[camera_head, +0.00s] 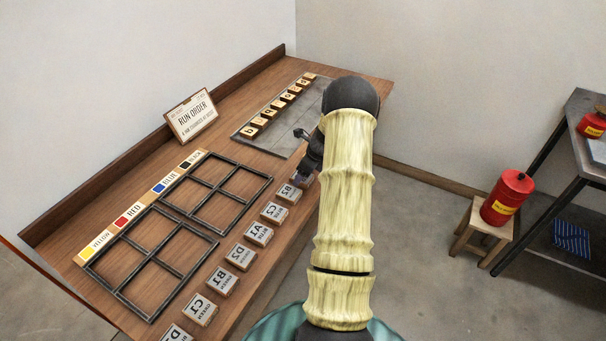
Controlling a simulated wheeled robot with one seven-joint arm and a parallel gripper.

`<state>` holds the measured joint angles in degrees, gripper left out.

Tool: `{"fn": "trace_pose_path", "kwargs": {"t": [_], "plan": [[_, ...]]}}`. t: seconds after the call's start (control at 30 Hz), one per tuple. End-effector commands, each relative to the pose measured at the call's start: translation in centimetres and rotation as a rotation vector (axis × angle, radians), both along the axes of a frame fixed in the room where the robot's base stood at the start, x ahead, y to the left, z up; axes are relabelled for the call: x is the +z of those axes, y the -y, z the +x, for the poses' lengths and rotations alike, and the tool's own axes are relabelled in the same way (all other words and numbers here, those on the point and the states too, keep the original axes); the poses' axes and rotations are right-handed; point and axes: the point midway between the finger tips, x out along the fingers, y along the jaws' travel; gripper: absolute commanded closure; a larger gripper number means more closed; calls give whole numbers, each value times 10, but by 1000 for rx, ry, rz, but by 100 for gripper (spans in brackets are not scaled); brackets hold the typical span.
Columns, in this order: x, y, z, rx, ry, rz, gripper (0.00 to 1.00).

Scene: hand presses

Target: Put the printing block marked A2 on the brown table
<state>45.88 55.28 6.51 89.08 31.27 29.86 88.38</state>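The brown table (62,232) stands along the wall, from the lower left to the upper middle. A row of printing blocks lies along its front edge. The readable mirrored labels include C1, B1 (222,282), D2, A1 (258,233), C2 and B2 (288,194). I cannot read A2 on any visible block. At the far end of the row, just beyond B2, one more block is mostly hidden by my arm and its label is hidden.
Black grid frames (150,262) and a colour strip (143,204) lie on the table. A grey tray (262,141) with dark-lettered blocks and a "RUN ORDER" sign (192,116) stand farther back. A red can (507,200) stands on a stool at right, beside a dark workbench (548,165).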

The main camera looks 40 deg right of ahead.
Motion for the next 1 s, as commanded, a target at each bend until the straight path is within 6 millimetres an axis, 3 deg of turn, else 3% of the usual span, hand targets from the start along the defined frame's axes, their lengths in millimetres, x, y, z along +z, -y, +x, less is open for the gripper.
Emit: {"fn": "trace_pose_path", "kwargs": {"t": [0.5, 0.7, 1.0], "plan": [[88, 15, -33, -2, 2, -3, 28], [100, 16, -38, -1, 0, -1, 28], [100, 16, -38, 0, 0, -1, 28]]}}
